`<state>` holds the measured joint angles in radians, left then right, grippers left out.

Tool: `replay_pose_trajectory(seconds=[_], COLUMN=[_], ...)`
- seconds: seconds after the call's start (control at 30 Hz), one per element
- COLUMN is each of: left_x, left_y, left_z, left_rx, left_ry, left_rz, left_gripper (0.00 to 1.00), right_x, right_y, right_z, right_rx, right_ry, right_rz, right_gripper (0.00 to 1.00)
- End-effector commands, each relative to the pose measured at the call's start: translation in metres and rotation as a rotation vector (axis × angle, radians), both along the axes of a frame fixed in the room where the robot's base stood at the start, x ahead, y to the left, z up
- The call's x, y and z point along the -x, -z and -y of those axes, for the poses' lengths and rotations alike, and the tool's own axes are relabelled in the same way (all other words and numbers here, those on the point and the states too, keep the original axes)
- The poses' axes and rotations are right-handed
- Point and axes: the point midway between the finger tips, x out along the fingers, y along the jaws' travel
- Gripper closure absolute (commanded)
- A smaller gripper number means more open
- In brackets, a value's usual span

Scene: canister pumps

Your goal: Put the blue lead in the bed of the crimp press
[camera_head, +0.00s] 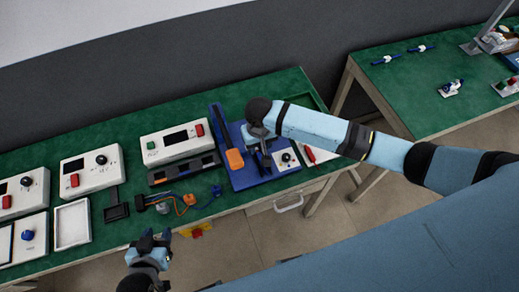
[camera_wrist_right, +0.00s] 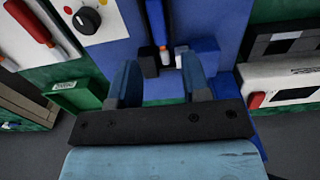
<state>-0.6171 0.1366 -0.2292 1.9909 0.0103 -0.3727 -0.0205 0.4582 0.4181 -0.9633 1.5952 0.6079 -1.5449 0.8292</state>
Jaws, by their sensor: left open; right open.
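The crimp press (camera_head: 213,125) is a blue base with an orange handle, at the middle of the near table; its blue plate (camera_wrist_right: 215,30) fills the middle of the right wrist view. My right gripper (camera_head: 262,150) is above the press, open, its fingers apart (camera_wrist_right: 158,80). Ahead of the fingers, a dark blue stick-like piece (camera_wrist_right: 155,20) with an orange and white end lies among small blocks on the press. It may be the blue lead, but I cannot tell for sure. My left gripper (camera_head: 150,238) is open and empty, off the table's front edge.
A second green table (camera_head: 420,90) is at the right.

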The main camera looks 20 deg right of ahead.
Motion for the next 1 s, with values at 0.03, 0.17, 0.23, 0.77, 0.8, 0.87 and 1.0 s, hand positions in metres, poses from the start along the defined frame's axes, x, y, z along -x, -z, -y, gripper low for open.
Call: replay_pose_trajectory(seconds=[0.03,0.17,0.23,0.77,0.8,0.87,1.0], left_x=[0.0,0.0,0.0,0.0,0.0,0.0,0.0], left_y=[0.0,0.001,0.001,0.001,0.001,0.001,0.001], left_z=[0.0,0.001,0.001,0.001,0.001,0.001,0.001], left_rx=[0.001,0.001,0.002,0.002,0.002,0.001,0.001], left_ry=[0.001,0.002,0.002,0.003,0.003,0.002,0.002], left_rz=[0.0,0.0,-0.001,0.0,0.0,0.0,0.0], left_gripper=[0.57,0.57,0.57,0.57,0.57,0.57,0.57], right_x=[-0.001,-0.001,-0.001,-0.001,-0.001,-0.001,-0.001], right_y=[-0.013,-0.042,-0.055,-0.087,-0.086,-0.086,-0.086], right_z=[-0.001,-0.001,0.0,0.0,0.0,0.0,0.0], right_rx=[-0.003,-0.002,-0.001,0.0,0.0,0.0,0.0], right_ry=[-0.001,-0.001,0.0,0.001,0.001,0.001,0.001], right_rz=[0.003,0.004,0.004,0.0,0.0,0.0,0.0], right_gripper=[0.57,0.57,0.57,0.57,0.57,0.57,0.57])
